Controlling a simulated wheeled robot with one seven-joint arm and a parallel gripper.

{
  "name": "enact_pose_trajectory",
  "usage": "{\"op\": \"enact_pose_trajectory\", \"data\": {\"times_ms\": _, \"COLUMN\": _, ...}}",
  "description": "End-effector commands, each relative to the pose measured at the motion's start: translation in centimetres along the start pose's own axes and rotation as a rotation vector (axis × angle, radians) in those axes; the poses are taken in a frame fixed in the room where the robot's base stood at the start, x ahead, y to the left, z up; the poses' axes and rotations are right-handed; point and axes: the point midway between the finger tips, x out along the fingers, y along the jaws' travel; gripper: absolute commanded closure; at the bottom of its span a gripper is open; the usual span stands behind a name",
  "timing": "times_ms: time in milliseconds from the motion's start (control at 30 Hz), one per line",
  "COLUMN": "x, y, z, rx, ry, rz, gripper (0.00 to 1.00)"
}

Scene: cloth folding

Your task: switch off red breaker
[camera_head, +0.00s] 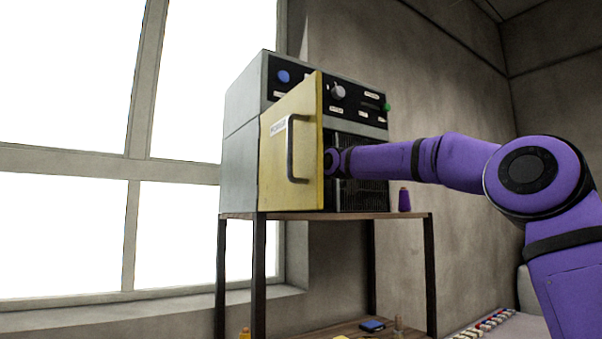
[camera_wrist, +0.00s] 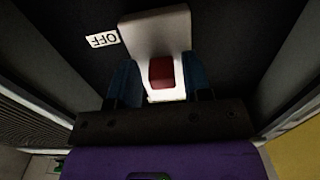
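The red breaker (camera_wrist: 161,72) shows in the wrist view as a small dark red lever on a pale, brightly lit plate (camera_wrist: 156,30). A white OFF label (camera_wrist: 102,39), upside down in this view, lies to the left of the plate. My gripper (camera_wrist: 160,64) is open. Its two blue fingers stand to the left and right of the red lever, with a gap on each side. Whether the fingers touch the plate I cannot tell. In the head view my gripper and the breaker are hidden behind the yellow door (camera_head: 276,160) of the grey cabinet (camera_head: 238,155).
The yellow door stands open with a dark handle (camera_head: 291,150); my purple arm reaches in past its right edge. The cabinet front has a blue button (camera_head: 283,76), a knob (camera_head: 338,92) and a green knob (camera_head: 387,107). A purple spool (camera_head: 404,200) stands on the shelf (camera_head: 300,215).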

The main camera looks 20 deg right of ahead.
Motion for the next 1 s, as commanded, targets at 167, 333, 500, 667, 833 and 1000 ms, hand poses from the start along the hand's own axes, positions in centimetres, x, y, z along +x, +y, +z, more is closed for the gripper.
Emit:
{"op": "enact_pose_trajectory", "data": {"times_ms": 167, "x": 0.0, "y": -0.1, "z": -0.1, "rx": 0.0, "ry": 0.002, "rz": -0.001, "gripper": 0.49}}
{"op": "enact_pose_trajectory", "data": {"times_ms": 333, "x": -0.1, "y": -0.1, "z": -0.2, "rx": 0.0, "ry": 0.003, "rz": -0.001, "gripper": 0.49}}
{"op": "enact_pose_trajectory", "data": {"times_ms": 500, "x": -0.8, "y": 0.1, "z": -0.3, "rx": -0.001, "ry": 0.004, "rz": 0.001, "gripper": 0.49}}
{"op": "enact_pose_trajectory", "data": {"times_ms": 667, "x": -2.1, "y": 0.1, "z": -0.2, "rx": 0.0, "ry": 0.005, "rz": 0.001, "gripper": 0.49}}
{"op": "enact_pose_trajectory", "data": {"times_ms": 833, "x": -3.5, "y": 0.1, "z": -0.2, "rx": 0.0, "ry": 0.003, "rz": 0.002, "gripper": 0.49}}
{"op": "enact_pose_trajectory", "data": {"times_ms": 1000, "x": -4.7, "y": 0.1, "z": -0.1, "rx": 0.0, "ry": 0.003, "rz": 0.001, "gripper": 0.49}}
